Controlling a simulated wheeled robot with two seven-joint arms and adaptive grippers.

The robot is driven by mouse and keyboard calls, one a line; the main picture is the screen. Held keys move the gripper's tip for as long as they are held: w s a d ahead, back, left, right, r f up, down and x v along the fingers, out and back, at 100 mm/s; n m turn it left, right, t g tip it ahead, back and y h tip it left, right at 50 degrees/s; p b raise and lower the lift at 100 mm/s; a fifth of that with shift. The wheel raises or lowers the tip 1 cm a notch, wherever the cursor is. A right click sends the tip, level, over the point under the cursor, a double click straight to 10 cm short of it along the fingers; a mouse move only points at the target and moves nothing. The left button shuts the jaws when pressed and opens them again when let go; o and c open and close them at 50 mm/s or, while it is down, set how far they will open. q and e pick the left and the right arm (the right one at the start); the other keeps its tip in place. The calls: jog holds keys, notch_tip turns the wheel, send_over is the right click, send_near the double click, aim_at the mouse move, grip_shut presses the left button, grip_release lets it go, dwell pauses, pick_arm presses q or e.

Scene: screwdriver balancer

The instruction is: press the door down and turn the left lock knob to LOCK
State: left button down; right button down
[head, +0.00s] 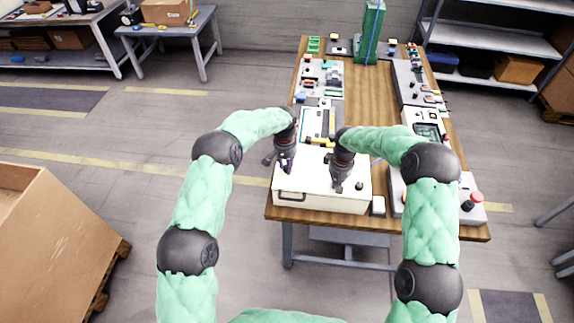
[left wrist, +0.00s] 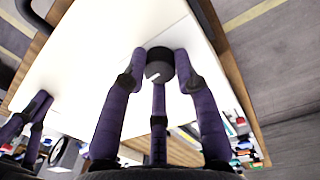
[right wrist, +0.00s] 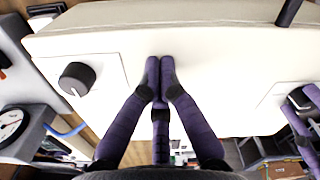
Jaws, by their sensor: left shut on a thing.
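The white door (head: 318,184) is the flat top of a white box at the table's front; it looks level. The left lock knob (left wrist: 158,54) is black and round with a pale mark, on a white plate near the door's edge. My left gripper (head: 283,163) is shut on this knob, fingers on both sides of it. My right gripper (head: 339,188) has its fingertips together over the middle of the door; they seem to touch it in the right wrist view (right wrist: 159,66). The right lock knob (right wrist: 76,79) is black with a white pointer. LOCK lettering is not readable.
A dark handle (head: 291,196) is on the box's front.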

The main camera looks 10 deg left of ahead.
aim_at(285, 166)
pick_arm(q)
jog(key=shift+w+r+m, duration=0.1)
jog(key=shift+w+m, duration=0.05)
jog(key=shift+m, duration=0.15)
pick_arm(e)
jog(key=shift+s+f, duration=0.1)
pick_arm(q)
jog(key=c, duration=0.9)
grip_release()
jog(key=shift+c, duration=0.2)
notch_tip(285, 166, up, 12)
jog(key=shift+a, duration=0.3)
